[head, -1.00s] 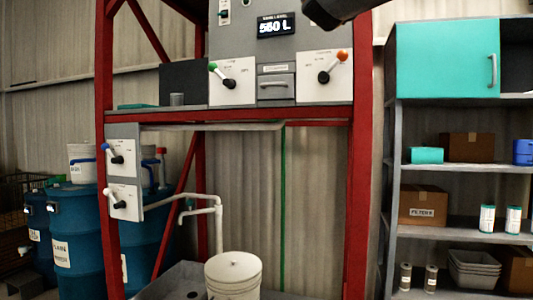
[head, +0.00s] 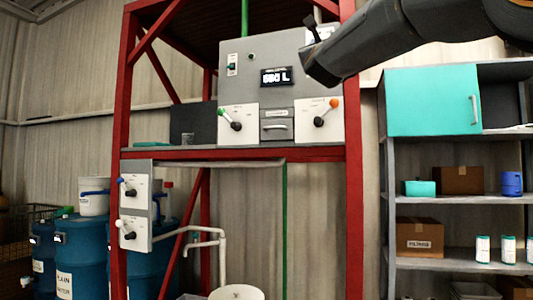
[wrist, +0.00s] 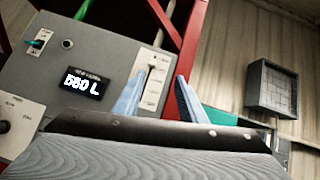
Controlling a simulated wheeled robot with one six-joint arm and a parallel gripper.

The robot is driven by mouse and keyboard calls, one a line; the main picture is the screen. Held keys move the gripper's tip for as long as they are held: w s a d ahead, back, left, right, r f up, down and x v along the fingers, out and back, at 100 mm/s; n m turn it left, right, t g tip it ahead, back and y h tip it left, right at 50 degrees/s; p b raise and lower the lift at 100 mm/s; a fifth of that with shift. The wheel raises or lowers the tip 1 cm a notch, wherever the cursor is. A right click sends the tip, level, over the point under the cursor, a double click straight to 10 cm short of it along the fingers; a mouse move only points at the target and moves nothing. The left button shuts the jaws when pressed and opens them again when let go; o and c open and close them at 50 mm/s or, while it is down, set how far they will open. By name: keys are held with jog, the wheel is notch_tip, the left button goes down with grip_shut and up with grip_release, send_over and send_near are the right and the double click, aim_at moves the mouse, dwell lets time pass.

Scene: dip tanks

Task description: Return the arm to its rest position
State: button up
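My arm (head: 400,45) reaches in from the upper right of the head view, its end in front of the grey control panel (head: 252,68). In the wrist view my gripper (wrist: 160,92) shows two pale blue fingers standing apart with nothing between them. Behind them are the grey panel (wrist: 75,60) and its display (wrist: 85,84), which reads about 560 L. In the head view the fingers cannot be made out.
A red frame (head: 355,200) carries the panel, with lever plates (head: 238,122) below the display (head: 277,77). Shelves (head: 455,198) with a teal door (head: 432,100) stand right. Blue drums (head: 85,250) stand left. A white bucket (head: 236,293) is at the bottom.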

jog(key=w+a+f+n+g+y, duration=0.1)
jog(key=w+f+n+g+y, duration=0.2)
jog(key=f, duration=0.6)
jog(key=w+a+f+n+g+y, duration=0.1)
jog(key=w+f+n, duration=0.1)
jog(key=f+n, duration=0.45)
jog(key=w+f+n+g+y, duration=0.1)
jog(key=w+f+n+g, duration=0.15)
jog(key=f, duration=0.75)
jog(key=s+f+n+g+y, duration=0.25)
jog(key=f+n+g, duration=0.4)
jog(key=f, duration=1.65)
jog(key=s+d+f+n+g+h, duration=0.1)
jog(key=s+f+n+g, duration=0.3)
jog(key=s+f, duration=0.6)
jog(key=s+d+f+n+g, duration=0.1)
jog(key=s+f+n, duration=0.5)
jog(key=f, duration=0.8)
jog(key=s+d+f+n+g, duration=0.1)
jog(key=s+f+n+g, duration=0.2)
jog(key=s+f, duration=0.3)
jog(key=s+d+f+n+g, duration=0.1)
jog(key=s+f+n+g, duration=0.2)
jog(key=s+f, duration=0.4)
jog(key=s+n, duration=0.1)
jog(key=s, duration=0.7)
jog(key=shift+s+d+f+g+h, duration=0.15)
jog(key=shift+s+d+g+h, duration=0.15)
jog(key=shift+s+h, duration=0.05)
